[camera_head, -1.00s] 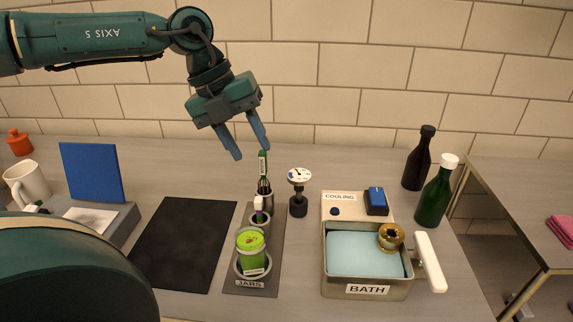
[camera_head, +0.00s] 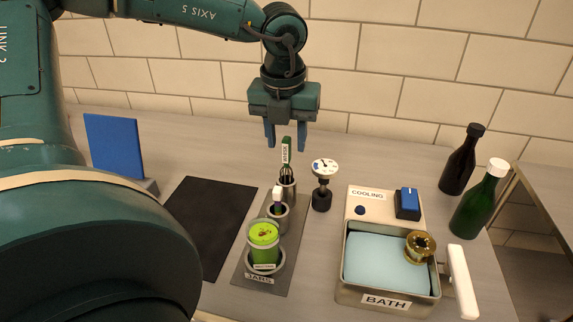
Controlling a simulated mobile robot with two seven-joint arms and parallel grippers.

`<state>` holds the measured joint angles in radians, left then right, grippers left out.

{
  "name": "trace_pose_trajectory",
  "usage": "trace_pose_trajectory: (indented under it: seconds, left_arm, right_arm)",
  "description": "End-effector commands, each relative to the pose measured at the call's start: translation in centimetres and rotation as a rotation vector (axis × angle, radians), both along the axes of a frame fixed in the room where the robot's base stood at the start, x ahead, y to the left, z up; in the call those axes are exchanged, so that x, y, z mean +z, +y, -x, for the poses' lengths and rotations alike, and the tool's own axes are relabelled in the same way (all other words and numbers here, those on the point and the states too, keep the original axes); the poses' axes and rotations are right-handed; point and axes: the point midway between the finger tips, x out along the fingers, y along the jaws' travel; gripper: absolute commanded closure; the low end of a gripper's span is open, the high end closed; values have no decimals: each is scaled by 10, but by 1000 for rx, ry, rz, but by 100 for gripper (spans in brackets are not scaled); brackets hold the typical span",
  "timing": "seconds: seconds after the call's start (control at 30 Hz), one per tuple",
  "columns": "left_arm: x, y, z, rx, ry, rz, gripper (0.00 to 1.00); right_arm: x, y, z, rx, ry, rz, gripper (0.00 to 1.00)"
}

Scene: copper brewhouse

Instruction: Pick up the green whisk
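My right gripper is not in view.
The grey jars rack (camera_head: 241,270) also holds a green jar (camera_head: 263,243) and a white-topped tool (camera_head: 277,195). A dial gauge (camera_head: 324,170) stands close right of the whisk. The bath (camera_head: 391,300) and dark bottles (camera_head: 461,163) are further right. A black mat (camera_head: 213,215) lies left.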

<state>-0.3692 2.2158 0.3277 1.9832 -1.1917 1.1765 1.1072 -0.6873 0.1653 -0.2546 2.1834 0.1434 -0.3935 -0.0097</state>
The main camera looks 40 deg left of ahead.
Motion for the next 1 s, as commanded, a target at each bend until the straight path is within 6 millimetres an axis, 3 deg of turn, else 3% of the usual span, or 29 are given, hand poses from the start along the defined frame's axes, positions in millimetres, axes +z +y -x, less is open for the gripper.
trace_pose_trajectory:
  seconds: [0.3, 0.57, 1.0]
  left_arm:
    - [-42, 4, -5, -1, 4, 2, 60]
    - [-45, 4, -6, -1, 1, 2, 60]
    - [-45, 4, -6, -1, 1, 2, 95]
  right_arm:
    - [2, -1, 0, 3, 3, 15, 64]
    - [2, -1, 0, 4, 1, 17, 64]
    - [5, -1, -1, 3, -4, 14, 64]
